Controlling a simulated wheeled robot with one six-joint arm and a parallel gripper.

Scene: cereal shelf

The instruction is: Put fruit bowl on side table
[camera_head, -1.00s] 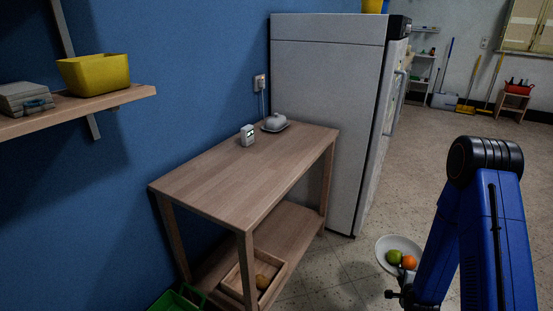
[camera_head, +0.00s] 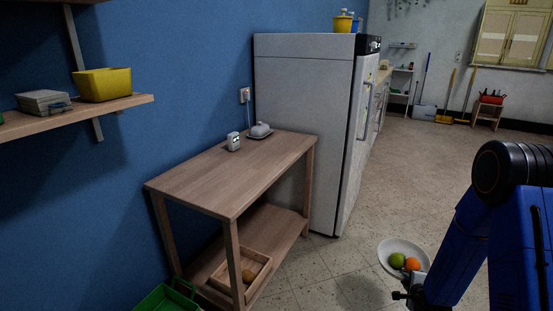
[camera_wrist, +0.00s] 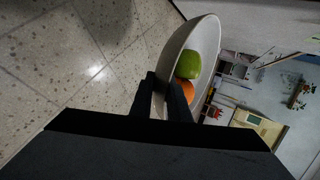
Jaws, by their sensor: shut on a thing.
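The fruit bowl (camera_head: 388,250) is a white bowl holding a green fruit (camera_head: 397,260) and an orange fruit (camera_head: 412,265). The bowl is held above the speckled floor. The wooden side table (camera_head: 217,178) stands to the left, apart from the bowl.
On the tabletop's back part are a small white device (camera_head: 233,141) and a grey covered dish (camera_head: 261,130); its front is clear. A wooden tray (camera_head: 258,259) sits on its lower shelf. A fridge (camera_head: 303,130) stands behind it, a green crate (camera_head: 168,298) at front left.

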